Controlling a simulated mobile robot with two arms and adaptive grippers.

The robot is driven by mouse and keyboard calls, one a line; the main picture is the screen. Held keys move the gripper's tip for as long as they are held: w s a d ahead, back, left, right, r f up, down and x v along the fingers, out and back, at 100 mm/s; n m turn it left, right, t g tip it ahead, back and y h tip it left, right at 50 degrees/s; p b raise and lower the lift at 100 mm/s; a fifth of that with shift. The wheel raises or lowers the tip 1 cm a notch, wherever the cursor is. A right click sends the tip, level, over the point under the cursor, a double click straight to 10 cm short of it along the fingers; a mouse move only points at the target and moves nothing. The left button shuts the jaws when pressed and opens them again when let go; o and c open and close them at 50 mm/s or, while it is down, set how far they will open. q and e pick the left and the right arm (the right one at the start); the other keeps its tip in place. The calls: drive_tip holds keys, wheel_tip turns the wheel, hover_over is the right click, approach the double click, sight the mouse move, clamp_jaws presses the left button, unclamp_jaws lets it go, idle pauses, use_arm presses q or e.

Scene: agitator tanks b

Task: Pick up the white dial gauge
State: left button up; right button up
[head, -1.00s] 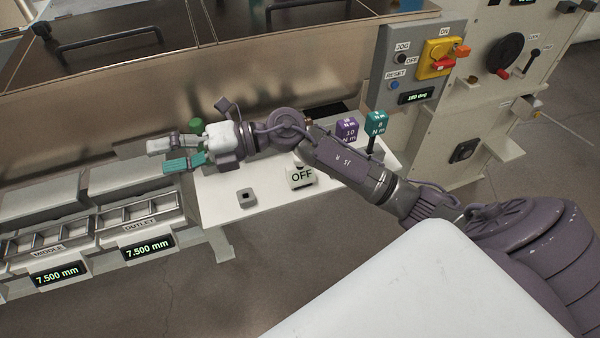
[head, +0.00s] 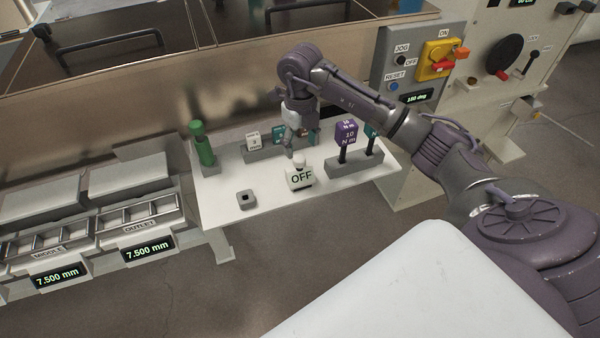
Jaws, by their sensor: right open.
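The white dial gauge (head: 300,178), a small block with a dark "OFF" display and a round knob on top, stands upright on the white shelf (head: 225,203). My right gripper (head: 299,146) points down just above and behind the gauge, near its knob. It is open and holds nothing. Its fingers are small in this view and partly overlap the things behind, so its exact distance to the knob cannot be told. My left gripper is not in view.
A small grey socket block (head: 247,199) sits left of the gauge. A green-handled tool (head: 203,146) stands at the back left. A purple 10 N m tool (head: 346,137) stands in a grey holder on the right.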

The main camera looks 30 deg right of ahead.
sight(300, 158)
drive_tip(key=shift+s+a+f+p, duration=0.1)
drive_tip(key=shift+f+p, duration=0.25)
drive_tip(key=shift+f, duration=1.3)
drive_tip(key=shift+s+a+f+p, duration=0.1)
drive_tip(key=shift+f+p, duration=0.2)
drive_tip(key=shift+f, duration=1.3)
clamp_jaws()
